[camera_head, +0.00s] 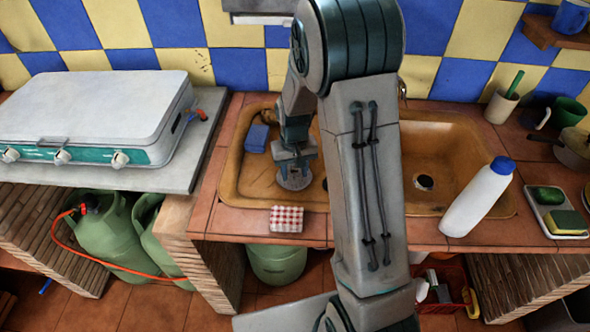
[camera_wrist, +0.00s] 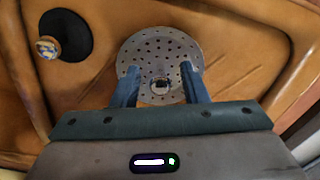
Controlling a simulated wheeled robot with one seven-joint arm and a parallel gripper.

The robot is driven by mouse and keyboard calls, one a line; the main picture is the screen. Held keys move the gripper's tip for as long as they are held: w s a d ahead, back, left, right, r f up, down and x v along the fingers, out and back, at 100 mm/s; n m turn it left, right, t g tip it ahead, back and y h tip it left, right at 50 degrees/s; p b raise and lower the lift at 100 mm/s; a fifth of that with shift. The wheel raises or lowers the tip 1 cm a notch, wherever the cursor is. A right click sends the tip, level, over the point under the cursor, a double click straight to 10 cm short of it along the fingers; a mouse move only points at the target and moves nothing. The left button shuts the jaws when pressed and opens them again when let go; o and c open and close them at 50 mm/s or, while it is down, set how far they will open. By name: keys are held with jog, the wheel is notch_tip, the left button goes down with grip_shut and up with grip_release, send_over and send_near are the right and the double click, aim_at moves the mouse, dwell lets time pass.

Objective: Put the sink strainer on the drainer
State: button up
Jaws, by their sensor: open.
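The sink strainer is a round, grey, perforated metal disc with a small centre knob. It lies in the left basin of the brown sink in the head view (camera_head: 295,182) and fills the middle of the wrist view (camera_wrist: 160,48). My gripper (camera_head: 294,163) is pointed down over it. In the wrist view my gripper (camera_wrist: 160,80) is open, with one finger on each side of the knob; contact is not clear. A black round piece (camera_wrist: 72,36) with a knob-like centre lies left of the strainer in the wrist view; I cannot tell whether it is the drainer.
A blue block (camera_head: 257,138) lies in the left basin. The right basin has a drain hole (camera_head: 423,182). A white bottle (camera_head: 477,197) tilts at its front right. A red checked cloth (camera_head: 286,219) sits on the front edge, and a stove (camera_head: 95,115) stands left.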

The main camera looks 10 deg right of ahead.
aim_at(295, 170)
notch_tip(295, 170, up, 12)
jog(key=s+r+t, duration=0.1)
jog(key=s+r, duration=0.2)
jog(key=s, duration=0.7)
jog(key=s+r+t, duration=0.2)
jog(key=s+r, duration=0.1)
jog(key=s, duration=0.7)
jog(key=shift+s+d+r+b, duration=0.15)
jog(key=shift+s+b, duration=0.1)
jog(key=shift+b, duration=0.15)
